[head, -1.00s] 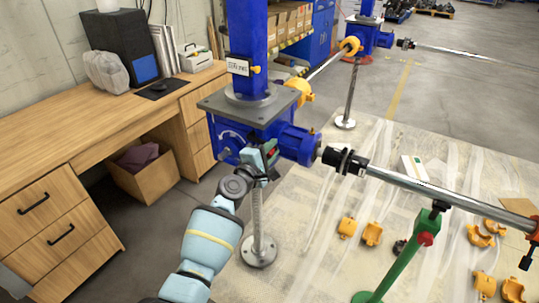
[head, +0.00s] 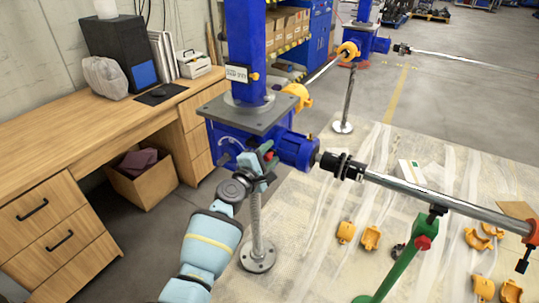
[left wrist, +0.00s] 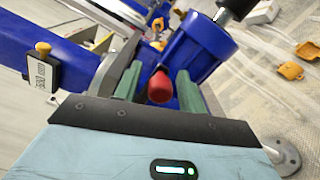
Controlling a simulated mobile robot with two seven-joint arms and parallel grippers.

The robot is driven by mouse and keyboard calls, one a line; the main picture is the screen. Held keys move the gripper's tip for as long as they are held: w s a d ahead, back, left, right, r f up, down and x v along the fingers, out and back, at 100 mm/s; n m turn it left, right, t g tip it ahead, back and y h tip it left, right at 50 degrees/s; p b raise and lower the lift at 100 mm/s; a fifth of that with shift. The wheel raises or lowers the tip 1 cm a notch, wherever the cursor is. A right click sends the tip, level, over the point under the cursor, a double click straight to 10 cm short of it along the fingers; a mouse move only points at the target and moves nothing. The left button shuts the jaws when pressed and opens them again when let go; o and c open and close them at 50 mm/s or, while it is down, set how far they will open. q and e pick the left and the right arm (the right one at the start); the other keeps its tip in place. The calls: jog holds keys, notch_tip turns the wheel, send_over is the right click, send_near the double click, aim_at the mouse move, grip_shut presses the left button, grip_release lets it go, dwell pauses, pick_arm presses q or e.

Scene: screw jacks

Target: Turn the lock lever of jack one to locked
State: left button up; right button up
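The near blue screw jack (head: 262,120) stands on a metal post, with a grey plate on its housing. A white tag (head: 237,73) is on its column; I cannot read it clearly. In the left wrist view the tag (left wrist: 40,75) is at the left. My left gripper (head: 267,158) is at the front of the jack housing. In the left wrist view its green fingers (left wrist: 158,88) are open, one on each side of a red knob (left wrist: 160,87), with small gaps. The knob seems to belong to the lock lever, whose arm is mostly hidden. My right gripper is not in view.
A chrome shaft (head: 425,190) runs right from the jack's coupling, above a green stand (head: 405,262). Yellow cover pieces (head: 346,232) lie on the floor sheet. A wooden desk (head: 90,125) is at the left. A second blue jack (head: 368,42) stands behind.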

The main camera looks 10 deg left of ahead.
pick_arm(q)
jog(key=shift+s+r, duration=0.1)
jog(key=shift+r, duration=0.05)
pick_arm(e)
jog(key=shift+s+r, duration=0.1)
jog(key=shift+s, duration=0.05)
pick_arm(q)
jog(key=p+v, duration=0.1)
jog(key=v, duration=0.5)
jog(key=shift+r+p, duration=0.1)
jog(key=shift+p, duration=0.25)
jog(key=shift+v, duration=0.85)
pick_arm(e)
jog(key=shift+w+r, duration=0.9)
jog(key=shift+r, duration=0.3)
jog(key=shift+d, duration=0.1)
